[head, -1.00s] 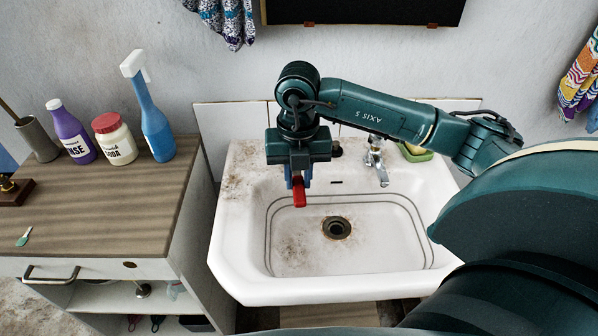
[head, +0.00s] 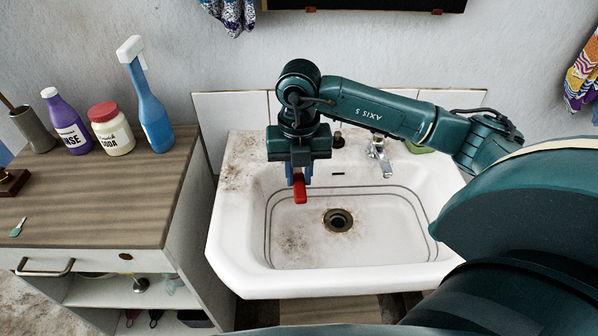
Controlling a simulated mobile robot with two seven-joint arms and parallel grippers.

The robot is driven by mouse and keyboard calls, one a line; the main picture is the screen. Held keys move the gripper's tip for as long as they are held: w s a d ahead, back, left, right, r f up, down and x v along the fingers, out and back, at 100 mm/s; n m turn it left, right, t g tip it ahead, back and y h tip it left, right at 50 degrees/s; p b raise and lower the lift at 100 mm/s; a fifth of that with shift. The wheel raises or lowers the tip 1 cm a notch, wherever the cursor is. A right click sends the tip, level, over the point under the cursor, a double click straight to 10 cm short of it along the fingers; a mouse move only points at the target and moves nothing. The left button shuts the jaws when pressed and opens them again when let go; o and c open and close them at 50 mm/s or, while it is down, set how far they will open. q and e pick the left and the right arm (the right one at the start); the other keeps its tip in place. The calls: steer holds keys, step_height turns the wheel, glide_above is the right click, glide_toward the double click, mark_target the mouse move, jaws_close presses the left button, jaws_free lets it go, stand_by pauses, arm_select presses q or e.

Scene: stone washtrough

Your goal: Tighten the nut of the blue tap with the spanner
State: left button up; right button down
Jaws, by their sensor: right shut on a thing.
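My right gripper (head: 299,178) hangs over the back left part of the white basin, pointing down. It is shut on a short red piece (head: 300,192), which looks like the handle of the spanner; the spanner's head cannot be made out. Blue shows at the jaws, apparently the fingers. A chrome tap (head: 378,156) stands at the back right of the basin, right of the gripper and apart from it. No blue tap or nut can be made out; the gripper and arm cover part of the basin's back ledge. My left gripper is out of view.
The stained washbasin (head: 228,245) has an open drain (head: 338,220). A dark stub (head: 337,140) stands on its back ledge. On the left, a wooden-topped cabinet (head: 100,215) carries a purple bottle (head: 68,125), a soda jar (head: 111,130) and a blue spray bottle (head: 153,115).

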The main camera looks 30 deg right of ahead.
steer(key=shift+w+d+f+b, duration=0.1)
steer(key=shift+w+f+b, duration=0.1)
steer(key=shift+f+b, duration=0.8)
steer(key=shift+w+d, duration=0.1)
steer(key=shift+w, duration=0.15)
steer(key=shift+w+d+f, duration=0.1)
steer(key=shift+w+d, duration=0.3)
steer(key=shift+w, duration=0.25)
steer(key=shift+w+d, duration=0.35)
steer(key=shift+w, duration=0.3)
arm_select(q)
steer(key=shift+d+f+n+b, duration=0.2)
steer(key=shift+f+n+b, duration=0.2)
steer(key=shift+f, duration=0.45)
arm_select(e)
steer(key=shift+w+d, duration=0.3)
steer(key=shift+w, duration=0.2)
steer(key=shift+w+d, duration=0.25)
steer(key=shift+w, duration=0.25)
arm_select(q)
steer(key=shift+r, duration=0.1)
arm_select(e)
steer(key=shift+w, duration=0.1)
